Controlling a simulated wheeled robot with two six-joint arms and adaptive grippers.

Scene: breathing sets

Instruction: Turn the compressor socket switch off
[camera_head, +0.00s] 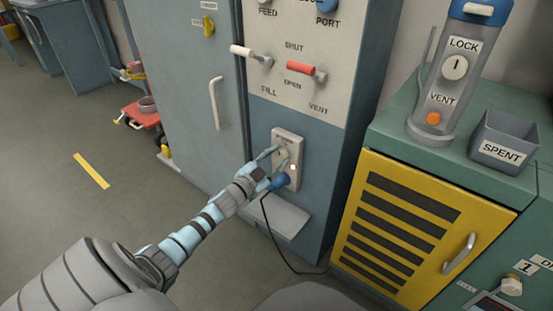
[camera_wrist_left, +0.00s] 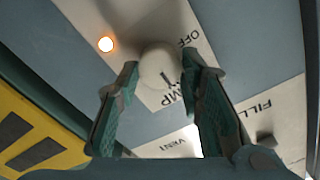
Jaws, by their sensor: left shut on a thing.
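The compressor socket (camera_head: 291,137) is a pale plate on the blue-grey cabinet front. Its small lamp (camera_head: 292,167) glows; the left wrist view shows it lit orange (camera_wrist_left: 105,44). The switch knob (camera_wrist_left: 160,68) is round and white with a dark line on it, beside the word OFF. My left gripper (camera_head: 282,157) reaches the plate, its fingers (camera_wrist_left: 162,80) closed on the knob from both sides. In the head view the fingers partly hide the knob. A blue plug (camera_head: 280,182) with a black cable is at the plate's lower part. My right gripper is out of view.
A ledge (camera_head: 275,216) juts out below the socket. White (camera_head: 252,56) and red (camera_head: 306,71) levers are above it. A yellow louvred door (camera_head: 400,225) is at the right, under a green top with a canister (camera_head: 445,85) and SPENT bin (camera_head: 500,145).

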